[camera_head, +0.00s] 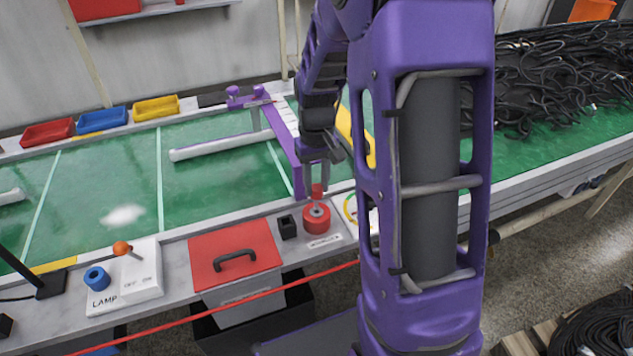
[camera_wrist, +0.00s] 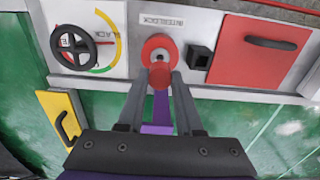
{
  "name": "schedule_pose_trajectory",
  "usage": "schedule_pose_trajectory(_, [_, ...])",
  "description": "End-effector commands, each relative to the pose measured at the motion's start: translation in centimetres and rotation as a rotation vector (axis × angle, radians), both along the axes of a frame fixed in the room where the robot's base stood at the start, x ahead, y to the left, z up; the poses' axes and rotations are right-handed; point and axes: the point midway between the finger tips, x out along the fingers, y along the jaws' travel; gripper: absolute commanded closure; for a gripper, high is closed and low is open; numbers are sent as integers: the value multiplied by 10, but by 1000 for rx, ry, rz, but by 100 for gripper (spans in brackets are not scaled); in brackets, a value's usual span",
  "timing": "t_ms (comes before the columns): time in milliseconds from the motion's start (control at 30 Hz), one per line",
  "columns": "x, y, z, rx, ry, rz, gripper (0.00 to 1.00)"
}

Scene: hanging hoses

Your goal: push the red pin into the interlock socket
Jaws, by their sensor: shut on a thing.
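The red pin (camera_wrist: 160,76) is between the fingertips of my gripper (camera_wrist: 160,85), which is shut on it. In the head view the pin (camera_head: 317,191) hangs below my gripper (camera_head: 318,172), just above the red interlock socket (camera_head: 316,218). The socket is a red ring with a pale face and a dark centre hole. In the wrist view the socket (camera_wrist: 159,48) is just past the pin, in front of the INTERLOCK label. The pin looks apart from the hole, but the exact gap is hard to tell.
A small black square holder (camera_head: 287,227) and a red lid with a dark handle (camera_head: 234,255) are left of the socket. A black handwheel (camera_wrist: 73,46) is on the other side. A purple bar (camera_head: 285,145) stands behind. A red hose (camera_head: 215,305) runs along the front.

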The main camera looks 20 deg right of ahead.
Motion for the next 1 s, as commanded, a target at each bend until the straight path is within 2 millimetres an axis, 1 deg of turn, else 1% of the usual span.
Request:
schedule_pose_trajectory(733, [0, 0, 0, 0, 0, 0, 100])
schedule_pose_trajectory(1000, [0, 0, -4, 0, 0, 0, 100])
